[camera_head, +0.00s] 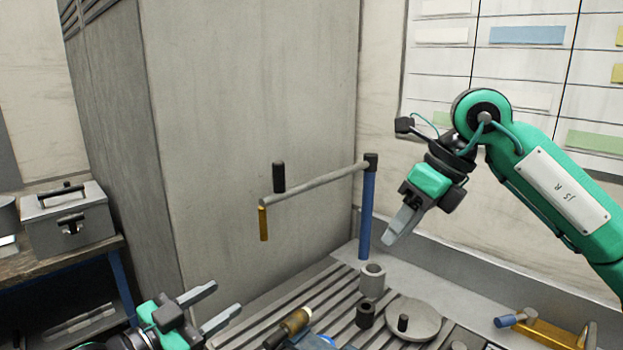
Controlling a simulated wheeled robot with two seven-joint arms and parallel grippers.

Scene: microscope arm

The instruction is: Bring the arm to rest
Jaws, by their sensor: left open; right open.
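The microscope arm is a grey horizontal bar (318,184) on a blue upright post (367,212), reaching left from the post's black top. A black knob (279,177) stands above its free end and a brass piece (264,222) hangs below it. My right gripper (393,235) is to the right of the post, pointing down and left; its fingers overlap in view. My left gripper (226,298) is at the bottom left, open and empty, below the bar's free end. Neither gripper appears to touch the arm.
The slatted bench (335,300) carries a grey hollow cylinder (372,281), a short dark cylinder (366,313), a round grey disc (414,320) and a brass-tipped tool (295,321). A brass bracket (542,331) lies right. A tall grey cabinet (250,110) stands behind.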

